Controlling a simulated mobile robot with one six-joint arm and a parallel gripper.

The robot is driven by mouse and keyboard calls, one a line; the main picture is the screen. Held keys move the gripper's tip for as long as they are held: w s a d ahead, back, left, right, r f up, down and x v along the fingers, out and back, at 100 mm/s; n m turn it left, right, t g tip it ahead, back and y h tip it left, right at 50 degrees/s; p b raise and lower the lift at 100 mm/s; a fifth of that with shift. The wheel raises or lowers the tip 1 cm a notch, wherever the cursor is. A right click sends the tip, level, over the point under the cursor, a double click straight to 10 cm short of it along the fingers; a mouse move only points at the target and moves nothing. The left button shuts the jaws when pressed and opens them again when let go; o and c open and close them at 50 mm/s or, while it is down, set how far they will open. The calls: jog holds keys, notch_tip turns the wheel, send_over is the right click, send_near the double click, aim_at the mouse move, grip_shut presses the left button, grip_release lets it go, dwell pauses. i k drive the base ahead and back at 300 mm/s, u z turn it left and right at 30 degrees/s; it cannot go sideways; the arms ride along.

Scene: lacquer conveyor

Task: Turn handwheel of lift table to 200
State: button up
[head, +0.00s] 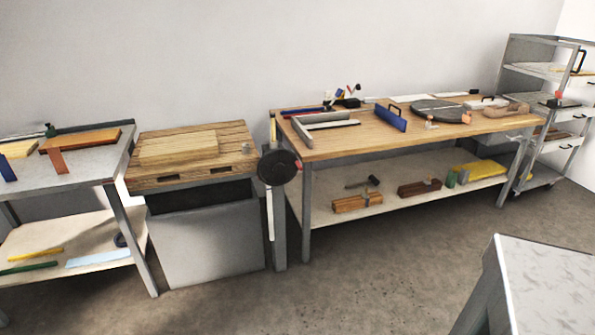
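The lift table (186,172) stands left of centre, with a wooden top, a lighter board lying on it, and a grey box-like body below. Its handwheel (276,168) is a dark round disc at the table's right side, facing me. A small red knob or mark (298,164) shows at the wheel's right edge. A pale vertical strip (270,214) hangs below the wheel along a grey post. Any numbers on it are too small to read. My gripper is not in view.
A long workbench (380,142) with tools and a lower shelf stands close right of the handwheel. A grey bench (85,152) stands left. A shelf cart (548,145) is far right. A grey tabletop (550,285) juts in at lower right. The floor (360,270) in front is clear.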

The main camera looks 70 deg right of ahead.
aim_at(278, 166)
jog(key=z, duration=4.65)
jog(key=i, duration=0.15)
jog(key=u, duration=2.5)
jog(key=i, duration=1)
jog(key=z, duration=0.15)
